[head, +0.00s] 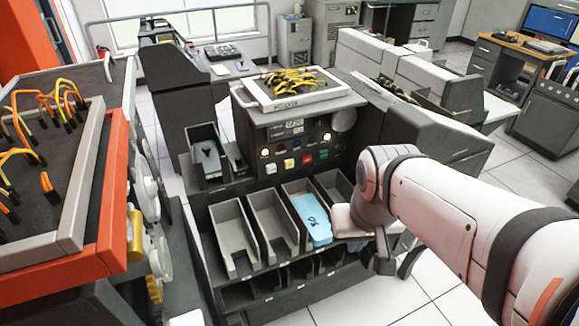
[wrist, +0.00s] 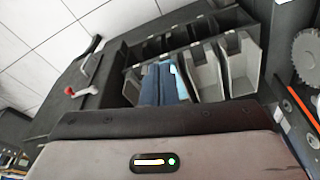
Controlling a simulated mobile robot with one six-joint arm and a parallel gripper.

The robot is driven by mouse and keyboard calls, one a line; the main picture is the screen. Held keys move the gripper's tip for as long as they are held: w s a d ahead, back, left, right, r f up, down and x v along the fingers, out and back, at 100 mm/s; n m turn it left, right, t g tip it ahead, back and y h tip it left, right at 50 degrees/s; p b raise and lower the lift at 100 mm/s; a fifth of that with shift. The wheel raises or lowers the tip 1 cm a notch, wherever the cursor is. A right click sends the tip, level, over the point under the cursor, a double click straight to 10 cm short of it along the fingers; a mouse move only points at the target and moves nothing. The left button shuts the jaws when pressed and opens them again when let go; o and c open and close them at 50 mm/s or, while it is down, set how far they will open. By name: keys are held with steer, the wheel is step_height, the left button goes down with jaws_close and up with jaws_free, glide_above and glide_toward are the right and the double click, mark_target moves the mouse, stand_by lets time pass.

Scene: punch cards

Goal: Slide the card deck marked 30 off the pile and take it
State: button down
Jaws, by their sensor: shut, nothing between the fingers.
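The blue card deck (head: 313,220) lies in the third slot of a grey tray rack, with a small dark mark on its top that could read 30. My gripper (head: 366,250) is shut and empty, just right of the deck's near end at the rack's front. I cannot tell whether it touches the deck. Its fingertips are not clear in either view.
Two empty grey trays (head: 233,238) stand left of the deck, and another slot (head: 335,187) is to its right. Lower compartments (head: 268,284) sit below. A control panel (head: 300,145) rises behind. An orange-framed plugboard (head: 85,215) stands at left. Open floor (head: 420,290) lies at front right.

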steer(key=m+t+y+b, duration=0.2)
steer(key=m+t+b, duration=0.15)
steer(key=m, duration=1.05)
glide_above(325, 234)
steer(key=s+d, duration=0.1)
steer(key=s, duration=0.2)
step_height(325, 234, down, 16)
steer(key=shift+g, duration=0.25)
steer(key=b+x, duration=0.2)
steer(key=x, duration=0.1)
steer(key=b+x, duration=0.4)
steer(key=x, duration=0.1)
steer(key=shift+w+f, duration=0.15)
steer(key=shift+w, duration=0.25)
steer(key=shift+s+d+f+b, duration=0.1)
steer(key=shift+s+b, duration=0.1)
steer(key=shift+b, duration=0.15)
steer(key=shift+s+d+b, duration=0.2)
steer(key=shift+s+b, duration=0.05)
steer(key=shift+s, duration=0.3)
steer(key=shift+s+d+b, duration=0.15)
steer(key=shift+s+b, duration=0.1)
steer(key=shift+s, duration=0.3)
steer(key=shift+s, duration=0.2)
